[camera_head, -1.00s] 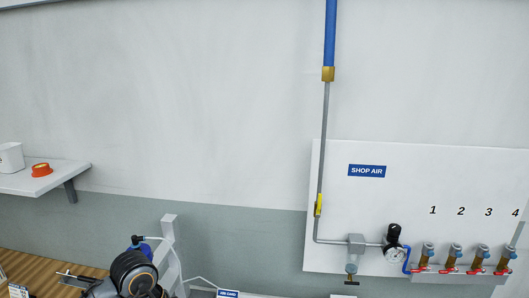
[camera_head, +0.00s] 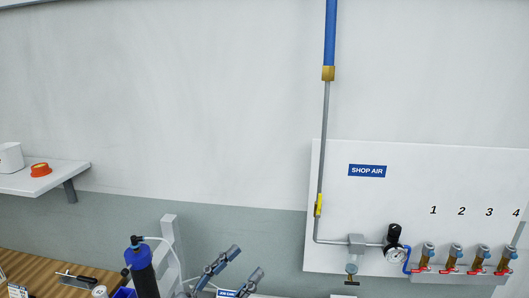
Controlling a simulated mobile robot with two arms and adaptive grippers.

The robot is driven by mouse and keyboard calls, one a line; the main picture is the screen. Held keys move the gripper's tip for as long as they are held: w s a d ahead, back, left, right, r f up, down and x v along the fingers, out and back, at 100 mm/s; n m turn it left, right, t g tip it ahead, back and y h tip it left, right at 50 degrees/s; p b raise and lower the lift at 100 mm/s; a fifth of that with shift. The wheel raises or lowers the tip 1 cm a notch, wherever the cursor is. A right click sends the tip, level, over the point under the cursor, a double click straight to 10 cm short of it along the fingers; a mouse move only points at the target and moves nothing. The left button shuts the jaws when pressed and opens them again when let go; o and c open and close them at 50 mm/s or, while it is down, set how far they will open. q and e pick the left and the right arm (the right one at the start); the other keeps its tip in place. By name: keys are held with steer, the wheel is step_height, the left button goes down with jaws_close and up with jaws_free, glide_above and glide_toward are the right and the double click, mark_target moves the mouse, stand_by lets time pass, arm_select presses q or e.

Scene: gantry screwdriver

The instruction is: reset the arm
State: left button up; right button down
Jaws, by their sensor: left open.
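My left gripper (camera_head: 246,262) shows at the bottom edge, left of centre. Its two grey-blue fingers are spread apart with nothing between them. The rest of my left arm is below the picture. A black and blue screwdriver (camera_head: 145,279) stands upright to the left of the gripper, with a pale hose at its top. It is apart from the fingers, and its lower end is cut off by the frame. My right gripper is not in view.
A grey post (camera_head: 171,245) rises behind the screwdriver. A shop air panel (camera_head: 340,200) with a gauge and several numbered valves is on the wall at right. A white shelf (camera_head: 45,182) holds an orange ring at left. The wall's middle is clear.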

arm_select(q)
steer(key=w+a+f+n+t+y, duration=0.2)
steer(key=w+a+n+t+y, duration=0.1)
steer(key=a+n+t+y, duration=0.45)
steer(key=s+a+f+n+g+y, duration=0.2)
steer(key=a+f+n+g+y, duration=0.3)
steer(key=f, duration=0.3)
steer(key=s+a+f+n+g+y, duration=0.2)
steer(key=a+f+g+y, duration=0.1)
steer(key=a+f+y, duration=0.5)
steer(key=s+d+f+m+g+h, duration=0.1)
steer(key=s+d+f+g, duration=0.1)
steer(key=s+f+g, duration=0.55)
steer(key=s+d+f+m+g+h, duration=0.2)
steer(key=s+d+f+g, duration=0.15)
steer(key=s+f, duration=0.65)
steer(key=s+a+f+g, duration=0.1)
steer(key=s+f, duration=0.1)
steer(key=f, duration=1)
steer(key=s+f, duration=0.2)
steer(key=f, duration=1)
steer(key=s+a+f+g+b, duration=0.1)
steer(key=s+a+f, duration=0.2)
steer(key=s+f, duration=1.3)
steer(key=shift+s+f, duration=0.25)
steer(key=shift+f, duration=0.2)
